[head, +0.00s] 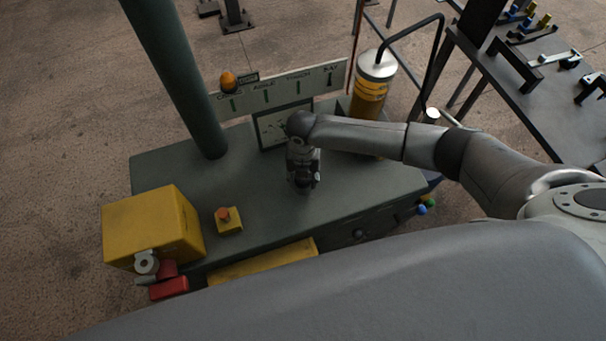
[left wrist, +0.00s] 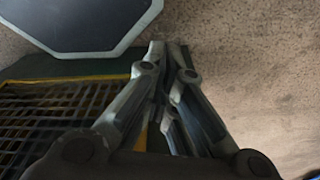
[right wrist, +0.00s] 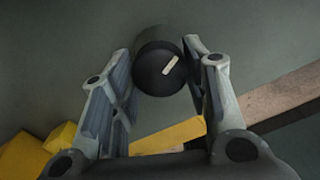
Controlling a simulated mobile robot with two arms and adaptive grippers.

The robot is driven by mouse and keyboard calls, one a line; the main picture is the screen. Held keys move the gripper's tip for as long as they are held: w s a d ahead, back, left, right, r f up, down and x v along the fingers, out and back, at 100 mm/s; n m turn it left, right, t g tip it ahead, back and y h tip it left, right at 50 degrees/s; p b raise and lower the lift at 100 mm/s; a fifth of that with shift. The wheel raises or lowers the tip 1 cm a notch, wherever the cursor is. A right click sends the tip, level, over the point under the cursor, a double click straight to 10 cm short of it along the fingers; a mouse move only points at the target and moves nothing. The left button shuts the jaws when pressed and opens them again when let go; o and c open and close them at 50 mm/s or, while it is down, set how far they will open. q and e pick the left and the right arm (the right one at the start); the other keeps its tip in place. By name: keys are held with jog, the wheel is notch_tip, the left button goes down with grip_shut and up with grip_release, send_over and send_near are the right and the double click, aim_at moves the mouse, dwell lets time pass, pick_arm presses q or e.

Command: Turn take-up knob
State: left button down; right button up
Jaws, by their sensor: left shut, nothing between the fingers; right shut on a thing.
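The take-up knob (right wrist: 158,62) is a black round knob with a white pointer mark, on a grey-green surface in the right wrist view. My right gripper (right wrist: 157,50) has one finger on each side of it and is shut on it. In the head view my right gripper (head: 303,184) points down at the grey-green bench, and I cannot make out the knob under it. My left gripper (left wrist: 168,46) is shut and empty in the left wrist view, with its fingertips together. I cannot pick it out in the head view.
The bench (head: 260,215) carries a dial panel (head: 280,125), a yellow box (head: 155,228), an orange button on a yellow base (head: 229,220) and a green post (head: 180,80). A yellow-banded cylinder (head: 371,88) stands behind my right arm. A yellow-edged grille (left wrist: 60,110) lies left of my left gripper.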

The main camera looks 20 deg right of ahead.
jog(key=o, duration=1)
jog(key=shift+o, duration=0.2)
notch_tip(320, 180, up, 12)
